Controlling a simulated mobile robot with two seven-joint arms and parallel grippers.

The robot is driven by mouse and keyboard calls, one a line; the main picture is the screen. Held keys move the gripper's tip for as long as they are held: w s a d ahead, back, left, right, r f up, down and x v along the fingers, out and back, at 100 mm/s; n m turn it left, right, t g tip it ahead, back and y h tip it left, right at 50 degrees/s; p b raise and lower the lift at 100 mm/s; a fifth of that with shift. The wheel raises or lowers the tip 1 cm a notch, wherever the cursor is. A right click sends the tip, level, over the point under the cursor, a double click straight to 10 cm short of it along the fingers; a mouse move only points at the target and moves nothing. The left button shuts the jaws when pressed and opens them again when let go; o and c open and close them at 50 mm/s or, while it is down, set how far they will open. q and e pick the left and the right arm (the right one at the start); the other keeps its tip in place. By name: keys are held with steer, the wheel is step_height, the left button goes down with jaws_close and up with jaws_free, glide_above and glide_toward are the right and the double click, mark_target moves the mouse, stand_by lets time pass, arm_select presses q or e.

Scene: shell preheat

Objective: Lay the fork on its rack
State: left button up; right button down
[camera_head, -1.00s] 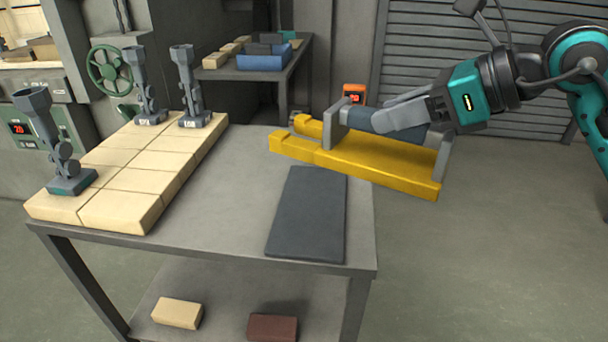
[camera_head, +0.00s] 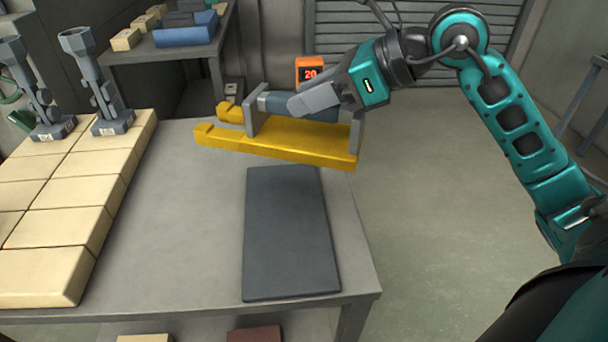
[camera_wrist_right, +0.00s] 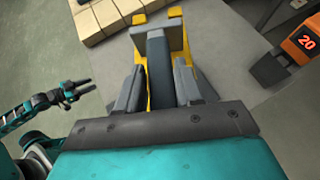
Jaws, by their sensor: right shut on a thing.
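The fork has two yellow tines (camera_head: 275,138), grey upright plates and a dark blue handle. My right gripper (camera_head: 308,101) is shut on the handle and holds the fork level, tines pointing left, near the table's back edge. The wrist view shows the handle (camera_wrist_right: 159,72) between the two grey fingers. A flat dark grey slab (camera_head: 287,230) lies bare on the table in front of the fork; no other rack-like thing shows. My left gripper (camera_wrist_right: 74,92) shows small at the left of the wrist view, its fingers apart and empty; it is outside the head view.
Pale bricks (camera_head: 50,215) cover the table's left side, with grey funnel-topped stands (camera_head: 104,95) at their back. An orange display (camera_head: 310,72) reading 20 stands behind the fork. The grey tabletop (camera_head: 190,220) between bricks and slab is clear. A second table with a blue bin (camera_head: 186,30) stands behind.

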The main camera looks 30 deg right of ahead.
step_height(320, 180, down, 13)
steer(key=shift+w+f+b, duration=0.1)
steer(key=shift+f+b, duration=0.1)
steer(key=shift+b, duration=0.25)
steer(key=shift+f, duration=0.3)
steer(key=shift+f, duration=0.15)
steer(key=c, duration=0.8)
jaws_free()
steer(key=shift+c, duration=0.2)
steer(key=shift+o, duration=0.5)
